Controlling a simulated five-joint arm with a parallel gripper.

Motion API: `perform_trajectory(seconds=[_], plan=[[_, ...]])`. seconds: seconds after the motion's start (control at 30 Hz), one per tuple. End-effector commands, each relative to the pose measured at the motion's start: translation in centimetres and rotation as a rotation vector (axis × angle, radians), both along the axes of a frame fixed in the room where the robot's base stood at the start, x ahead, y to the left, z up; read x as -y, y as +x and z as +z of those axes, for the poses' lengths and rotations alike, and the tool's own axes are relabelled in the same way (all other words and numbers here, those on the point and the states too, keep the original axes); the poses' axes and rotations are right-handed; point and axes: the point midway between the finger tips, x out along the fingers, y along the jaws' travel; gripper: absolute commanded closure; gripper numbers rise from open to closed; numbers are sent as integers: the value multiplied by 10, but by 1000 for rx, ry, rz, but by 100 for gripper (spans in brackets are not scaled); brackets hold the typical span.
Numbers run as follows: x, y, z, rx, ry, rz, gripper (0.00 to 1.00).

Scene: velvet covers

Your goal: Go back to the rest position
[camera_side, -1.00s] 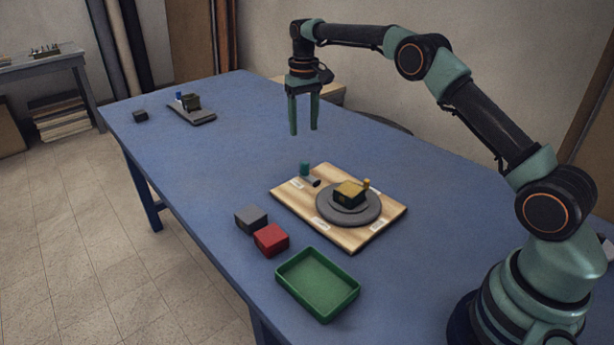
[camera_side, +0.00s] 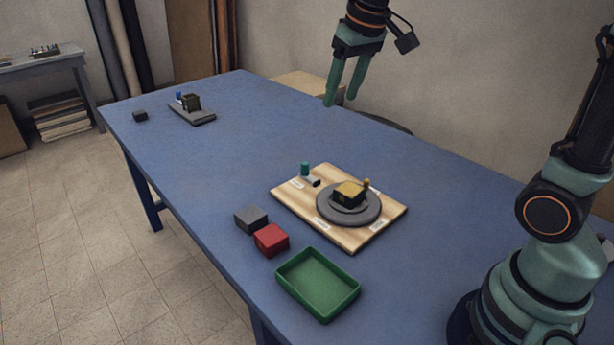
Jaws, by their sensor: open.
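My gripper (camera_side: 343,98) is open and empty, high above the far edge of the blue table (camera_side: 240,150). Its two green fingers point down and slightly left. It touches nothing. My arm now rises steeply at the right, and its middle links are out of the picture.
A wooden board (camera_side: 345,240) holds a grey round plate (camera_side: 370,212) with a yellow-topped block (camera_side: 348,193). A green cylinder (camera_side: 305,169) stands on the board. Grey (camera_side: 251,218) and red (camera_side: 271,239) boxes and a green tray (camera_side: 330,308) are nearer. The table's middle is clear.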

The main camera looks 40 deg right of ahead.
Motion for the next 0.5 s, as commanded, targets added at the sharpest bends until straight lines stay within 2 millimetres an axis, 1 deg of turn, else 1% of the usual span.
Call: perform_trajectory(seconds=[0.03,0.1,0.3,0.4,0.5], plan=[[-3,-15,1,23,-2,8,41],[-6,-33,-1,48,-4,18,41],[-13,-83,-18,118,-9,45,41],[-16,-101,-30,146,-12,56,41],[-17,-113,-39,166,-14,63,41]])
